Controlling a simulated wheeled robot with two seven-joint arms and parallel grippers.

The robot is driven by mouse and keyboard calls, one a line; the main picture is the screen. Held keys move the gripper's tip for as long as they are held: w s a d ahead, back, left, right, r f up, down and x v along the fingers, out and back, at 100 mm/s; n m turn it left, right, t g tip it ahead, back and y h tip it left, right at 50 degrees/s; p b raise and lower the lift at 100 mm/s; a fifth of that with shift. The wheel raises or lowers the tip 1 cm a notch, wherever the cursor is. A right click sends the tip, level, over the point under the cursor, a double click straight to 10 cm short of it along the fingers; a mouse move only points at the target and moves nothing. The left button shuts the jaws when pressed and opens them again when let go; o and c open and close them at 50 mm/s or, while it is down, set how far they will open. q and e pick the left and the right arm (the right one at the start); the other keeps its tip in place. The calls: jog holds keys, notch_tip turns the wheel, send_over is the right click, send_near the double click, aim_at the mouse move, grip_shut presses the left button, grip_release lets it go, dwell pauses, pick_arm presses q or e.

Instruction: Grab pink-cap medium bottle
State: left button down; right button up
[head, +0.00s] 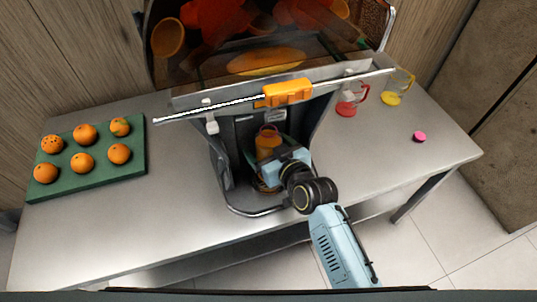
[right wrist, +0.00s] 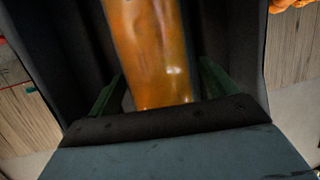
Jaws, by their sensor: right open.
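An orange-filled bottle (head: 267,146) stands upright in the juicer's lower bay, with no cap visible on it. It also shows close up in the right wrist view (right wrist: 150,50). A small pink cap (head: 419,136) lies alone on the table at the right. My right gripper (head: 272,160) reaches into the bay at the bottle. In the right wrist view its two green fingers (right wrist: 160,88) are apart, one on each side of the bottle's lower visible part. Contact with the bottle cannot be made out. My left gripper is not in view.
The large orange juicer (head: 222,140) fills the middle of the steel table (head: 100,225). A green tray (head: 65,185) of several oranges lies at the left. A red pitcher (head: 346,108) and a yellow pitcher (head: 392,98) stand behind the cap. The right table area is mostly clear.

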jog(key=c, duration=1.4)
jog(key=shift+r, duration=0.1)
jog(key=shift+c, duration=0.4)
jog(key=shift+r, duration=0.1)
